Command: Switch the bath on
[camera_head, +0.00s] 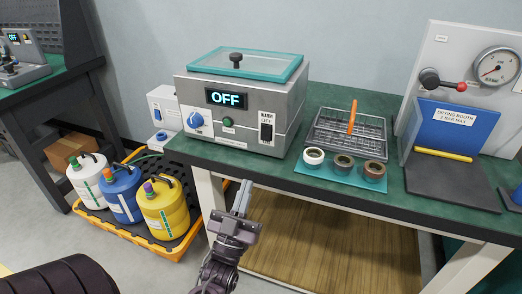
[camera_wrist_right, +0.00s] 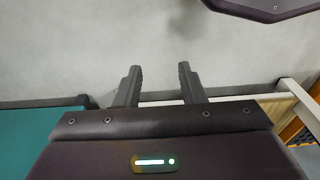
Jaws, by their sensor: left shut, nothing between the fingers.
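The bath (camera_head: 255,108) is a grey metal box on the green bench, with a teal-framed lid and a black knob on top. Its display (camera_head: 226,98) reads OFF. Its front has a blue dial (camera_head: 195,120), a small green button (camera_head: 228,122) and a black rocker switch (camera_head: 266,128) at the right. My left gripper (camera_head: 244,187) is shut and empty, pointing up by the bench's front edge, below the bath and apart from its front. My right gripper (camera_wrist_right: 160,80) shows in the right wrist view with its fingers apart and nothing between them.
On the bench (camera_head: 400,202), a wire rack (camera_head: 347,132) with an orange stick and several small rings on a teal mat (camera_head: 325,176) stand right of the bath. A gauge panel (camera_head: 455,50) stands farther right. Coloured jugs stand in an orange tray (camera_head: 165,247) on the floor, left.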

